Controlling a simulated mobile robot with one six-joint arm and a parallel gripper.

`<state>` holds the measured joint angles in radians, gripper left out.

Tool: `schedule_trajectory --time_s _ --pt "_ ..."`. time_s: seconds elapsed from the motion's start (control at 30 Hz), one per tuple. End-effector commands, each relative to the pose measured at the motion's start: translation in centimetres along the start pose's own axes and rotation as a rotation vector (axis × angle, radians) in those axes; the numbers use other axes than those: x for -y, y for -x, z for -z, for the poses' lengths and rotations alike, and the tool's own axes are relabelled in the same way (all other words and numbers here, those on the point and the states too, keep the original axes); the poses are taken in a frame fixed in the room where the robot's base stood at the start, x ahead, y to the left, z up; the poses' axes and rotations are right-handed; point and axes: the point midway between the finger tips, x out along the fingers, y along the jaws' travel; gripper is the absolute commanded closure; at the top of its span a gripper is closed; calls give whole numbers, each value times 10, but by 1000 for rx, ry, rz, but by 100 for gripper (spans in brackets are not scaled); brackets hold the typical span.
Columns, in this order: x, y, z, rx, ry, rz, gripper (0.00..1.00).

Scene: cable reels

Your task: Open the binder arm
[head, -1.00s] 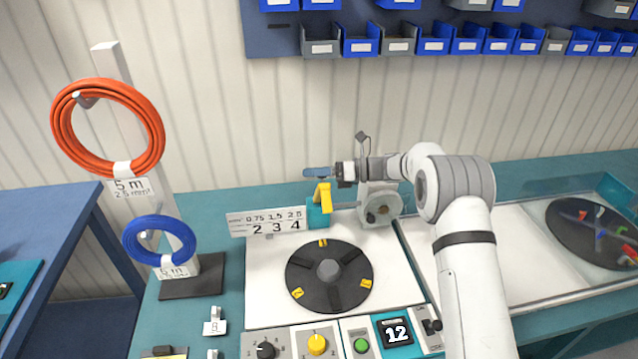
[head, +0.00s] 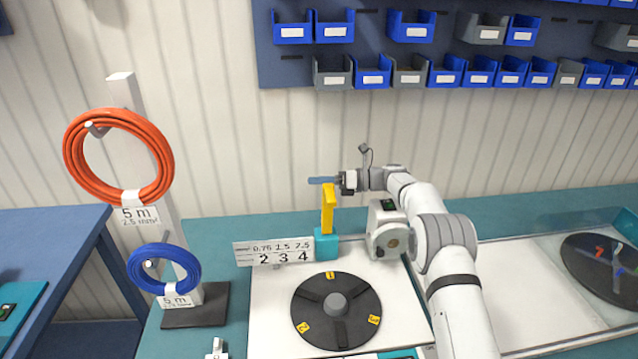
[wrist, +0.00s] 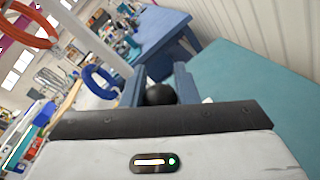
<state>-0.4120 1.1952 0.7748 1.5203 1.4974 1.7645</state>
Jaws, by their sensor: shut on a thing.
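The binder arm (head: 328,210) is a yellow lever on a teal block (head: 326,243) behind the turntable. It stands about upright in the head view. My gripper (head: 323,180) has blue fingers and is at the top end of the lever. In the wrist view, a round black knob (wrist: 160,95) sits between the two fingers, and my gripper is shut on it. The lever below the knob is hidden in the wrist view by my gripper body.
A black turntable (head: 336,312) lies in front of the block. A label plate (head: 272,252) is left of it and a grey housed unit (head: 388,232) right. Orange (head: 118,157) and blue (head: 163,270) cable coils hang on a stand. Blue bins line the wall above.

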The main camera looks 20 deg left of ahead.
Motion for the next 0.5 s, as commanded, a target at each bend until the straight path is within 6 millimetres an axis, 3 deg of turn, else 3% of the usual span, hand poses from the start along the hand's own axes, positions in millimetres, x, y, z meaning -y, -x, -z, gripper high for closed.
schedule_trajectory --time_s 0.03,0.37,0.4,0.5 --pt "7 2 9 -5 -12 8 100" --pt "8 1 10 -6 -13 9 100" --pt "8 1 10 -6 -13 8 70" --pt "7 1 10 -6 -13 8 62"
